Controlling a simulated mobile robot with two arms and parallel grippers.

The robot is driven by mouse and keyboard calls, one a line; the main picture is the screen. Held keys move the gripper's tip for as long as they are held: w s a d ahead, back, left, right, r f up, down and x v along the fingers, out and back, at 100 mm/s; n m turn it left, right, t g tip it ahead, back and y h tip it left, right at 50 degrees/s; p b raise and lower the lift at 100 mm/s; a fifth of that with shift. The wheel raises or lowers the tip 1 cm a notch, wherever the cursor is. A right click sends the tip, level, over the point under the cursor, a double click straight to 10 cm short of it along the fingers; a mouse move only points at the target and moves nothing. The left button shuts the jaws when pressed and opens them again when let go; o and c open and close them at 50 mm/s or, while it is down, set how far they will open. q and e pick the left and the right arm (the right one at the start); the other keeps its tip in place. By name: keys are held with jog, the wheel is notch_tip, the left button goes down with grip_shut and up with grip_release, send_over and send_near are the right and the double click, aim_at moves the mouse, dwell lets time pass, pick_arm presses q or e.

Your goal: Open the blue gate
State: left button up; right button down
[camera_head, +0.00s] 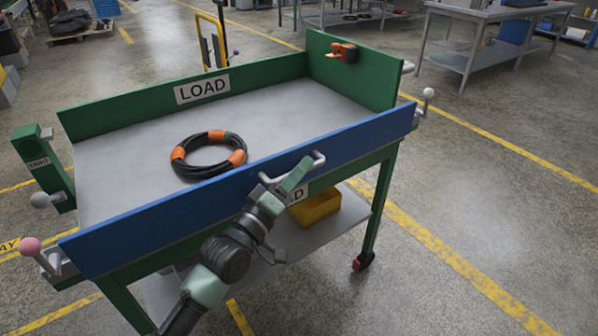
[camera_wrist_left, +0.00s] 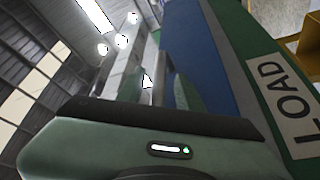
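The blue gate (camera_head: 180,218) is the upright front side panel of a green cart, standing closed along the near edge of the tray. A grey bar handle (camera_head: 318,159) sticks out from its outer face; the bar also shows in the left wrist view (camera_wrist_left: 158,88). My left gripper (camera_head: 299,172) is at this handle, its fingers (camera_wrist_left: 157,92) on either side of the bar with a gap visible, so it looks open. Contact cannot be told. My right gripper is in neither view.
A black hose coil (camera_head: 208,154) with orange bands lies on the grey tray. Pink (camera_head: 31,246) and white (camera_head: 428,93) knobs are at the gate's ends. A yellow bin (camera_head: 316,207) sits on the lower shelf. The floor right of the cart is clear.

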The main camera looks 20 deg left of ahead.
pick_arm(q)
grip_shut()
dwell(1.5)
